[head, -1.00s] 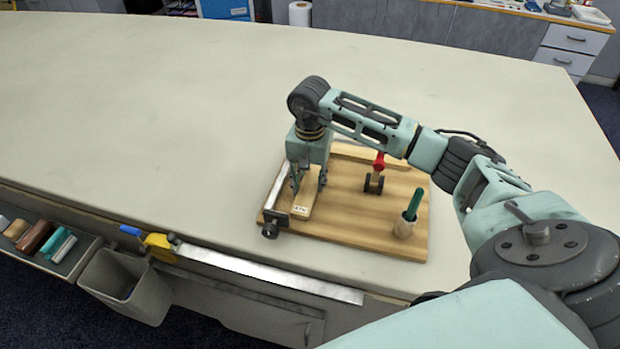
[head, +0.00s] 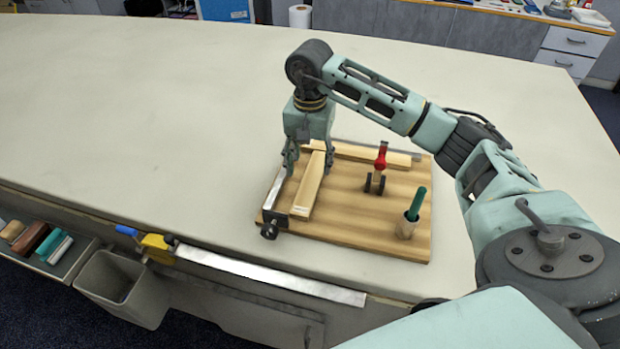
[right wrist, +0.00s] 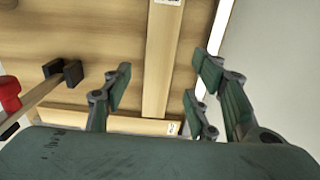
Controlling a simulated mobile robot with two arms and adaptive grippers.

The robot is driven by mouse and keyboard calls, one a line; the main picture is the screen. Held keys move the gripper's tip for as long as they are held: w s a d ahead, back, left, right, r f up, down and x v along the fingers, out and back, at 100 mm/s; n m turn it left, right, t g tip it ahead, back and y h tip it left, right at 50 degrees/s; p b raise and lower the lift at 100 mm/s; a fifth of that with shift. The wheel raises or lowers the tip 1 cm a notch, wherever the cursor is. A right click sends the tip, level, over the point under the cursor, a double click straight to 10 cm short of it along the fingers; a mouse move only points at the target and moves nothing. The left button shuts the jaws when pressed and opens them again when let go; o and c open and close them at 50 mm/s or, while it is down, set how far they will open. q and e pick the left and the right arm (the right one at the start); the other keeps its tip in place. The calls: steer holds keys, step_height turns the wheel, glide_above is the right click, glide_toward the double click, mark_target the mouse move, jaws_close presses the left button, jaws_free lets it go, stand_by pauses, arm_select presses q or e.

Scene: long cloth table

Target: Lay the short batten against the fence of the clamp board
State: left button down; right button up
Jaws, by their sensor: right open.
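The clamp board (head: 350,215) is a wooden board with a bright metal strip (head: 273,192) along its left edge. A pale batten (head: 307,190) with a small white label lies flat on it, roughly parallel to that strip with a narrow gap of wood between. A second batten (head: 372,155) lies crosswise at the back, beside a grey edge strip (head: 426,157). Their corner is partly hidden by my right gripper (head: 309,165). In the right wrist view my open fingers (right wrist: 161,85) stand either side of the first batten (right wrist: 162,50), not touching it. My left gripper is out of view.
A red-handled clamp (head: 381,160) stands on the board's middle. A bin (head: 118,280) and a long metal bar (head: 270,274) are at the table's front edge. The table (head: 130,130) is clear to the left.

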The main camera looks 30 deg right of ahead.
mark_target(310, 184)
step_height(310, 184, up, 6)
steer(key=shift+f+b, duration=0.15)
steer(key=shift+b, duration=0.35)
steer(key=shift+s+f, duration=0.1)
steer(key=shift+f, duration=0.05)
